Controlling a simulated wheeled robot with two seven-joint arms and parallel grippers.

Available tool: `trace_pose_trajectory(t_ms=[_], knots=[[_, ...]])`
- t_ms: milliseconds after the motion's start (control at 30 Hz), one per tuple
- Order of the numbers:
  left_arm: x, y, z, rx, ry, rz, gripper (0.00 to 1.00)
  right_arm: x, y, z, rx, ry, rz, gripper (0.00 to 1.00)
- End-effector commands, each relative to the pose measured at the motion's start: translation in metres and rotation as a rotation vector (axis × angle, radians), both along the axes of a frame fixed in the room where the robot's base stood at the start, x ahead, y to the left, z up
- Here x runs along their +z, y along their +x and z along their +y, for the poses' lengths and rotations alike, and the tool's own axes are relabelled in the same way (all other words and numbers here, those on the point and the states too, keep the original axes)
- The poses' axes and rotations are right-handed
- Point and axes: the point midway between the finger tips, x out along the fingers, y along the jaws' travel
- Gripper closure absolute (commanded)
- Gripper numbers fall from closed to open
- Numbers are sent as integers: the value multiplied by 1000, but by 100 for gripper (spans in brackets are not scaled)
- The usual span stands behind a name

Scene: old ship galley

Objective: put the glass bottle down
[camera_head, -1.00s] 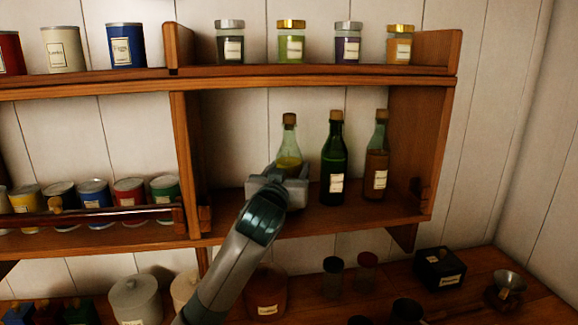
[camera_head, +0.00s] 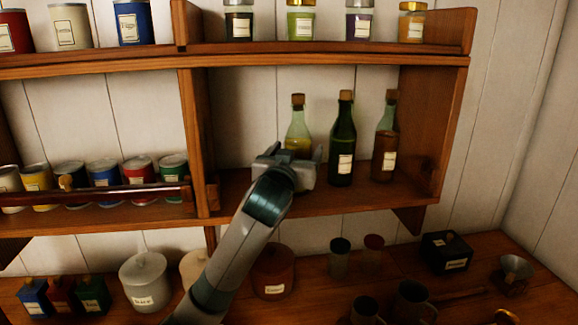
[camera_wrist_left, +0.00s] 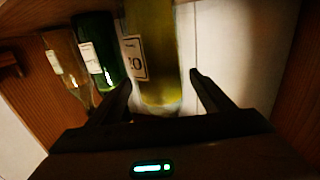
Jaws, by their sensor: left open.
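The glass bottle (camera_head: 298,130), clear with yellow-green contents and a cork, stands upright at the left of a row of bottles on the middle shelf (camera_head: 330,204). My left gripper (camera_head: 292,160) is in front of its lower part and hides its base in the head view. In the left wrist view the bottle (camera_wrist_left: 155,60) shows beyond the two spread fingers of the left gripper (camera_wrist_left: 160,88). The jaws are open, with a gap between the fingers and the glass. The right gripper is not in view.
A dark green bottle (camera_head: 342,145) stands close to the right, then a brown bottle (camera_head: 385,145). A wooden divider (camera_head: 197,140) is on the left. Jars (camera_head: 300,20) stand on the shelf above. Canisters and mugs crowd the counter (camera_head: 480,280) below.

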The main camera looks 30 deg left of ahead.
Motion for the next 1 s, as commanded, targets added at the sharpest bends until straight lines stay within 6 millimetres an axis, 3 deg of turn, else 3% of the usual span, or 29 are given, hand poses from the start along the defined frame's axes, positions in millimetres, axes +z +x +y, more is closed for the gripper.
trace_pose_trajectory(t_ms=[600,1000], knots=[[-1,-93,-25,-2,-1,-3,26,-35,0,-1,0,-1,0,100],[0,-107,-28,-1,0,-1,26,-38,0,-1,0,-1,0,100]])
